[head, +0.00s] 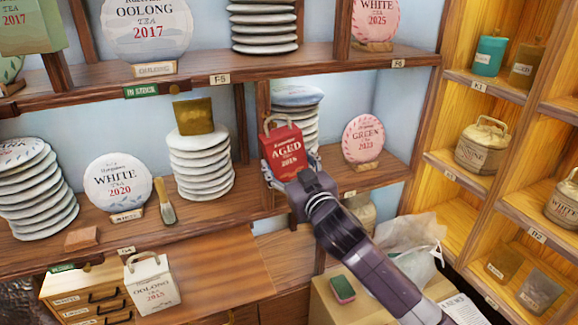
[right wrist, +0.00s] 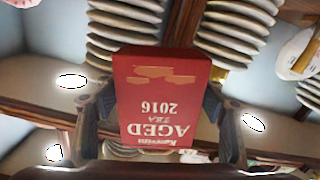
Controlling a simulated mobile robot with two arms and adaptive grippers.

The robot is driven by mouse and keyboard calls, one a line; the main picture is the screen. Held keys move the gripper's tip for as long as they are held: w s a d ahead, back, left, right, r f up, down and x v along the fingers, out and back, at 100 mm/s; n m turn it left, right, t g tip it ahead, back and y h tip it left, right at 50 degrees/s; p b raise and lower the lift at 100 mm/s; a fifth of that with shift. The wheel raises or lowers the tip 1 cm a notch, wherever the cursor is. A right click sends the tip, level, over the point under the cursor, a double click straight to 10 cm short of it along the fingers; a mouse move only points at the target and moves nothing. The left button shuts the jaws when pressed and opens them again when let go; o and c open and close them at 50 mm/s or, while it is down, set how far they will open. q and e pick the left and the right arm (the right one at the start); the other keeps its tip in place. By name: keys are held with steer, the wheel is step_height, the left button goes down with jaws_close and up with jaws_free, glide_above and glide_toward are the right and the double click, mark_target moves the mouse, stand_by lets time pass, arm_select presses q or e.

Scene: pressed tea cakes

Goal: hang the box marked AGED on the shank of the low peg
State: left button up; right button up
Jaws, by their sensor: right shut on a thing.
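The red AGED box (head: 284,152) is upright, with a loop handle on top, in front of the middle shelf bay. My right gripper (head: 291,176) is shut on its lower part. In the right wrist view the box (right wrist: 160,95) sits upside down in the picture between the two fingers (right wrist: 160,118). A small brass-coloured knob (head: 87,267), which looks like the low peg, sticks out at the lower shelf edge on the left. A similar knob (head: 174,89) is at the upper shelf edge. My left gripper is not in view.
A white OOLONG box (head: 150,283) with a handle is below the lower shelf edge, right of the low knob. Stacked tea cakes (head: 201,165), a WHITE cake (head: 119,186) and a small brush (head: 165,203) stand on the lower shelf. A GREEN cake (head: 363,138) stands right of the box.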

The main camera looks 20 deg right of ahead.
steer(key=shift+w, duration=0.85)
steer(key=shift+w+a+f+b, duration=0.1)
steer(key=shift+w+f+b, duration=0.35)
steer(key=shift+w+f, duration=0.25)
steer(key=shift+r, duration=0.1)
steer(key=o, duration=1.4)
steer(key=shift+s, duration=0.1)
steer(key=s, duration=1.1)
steer(key=shift+s+d, duration=0.25)
steer(key=shift+s, duration=0.15)
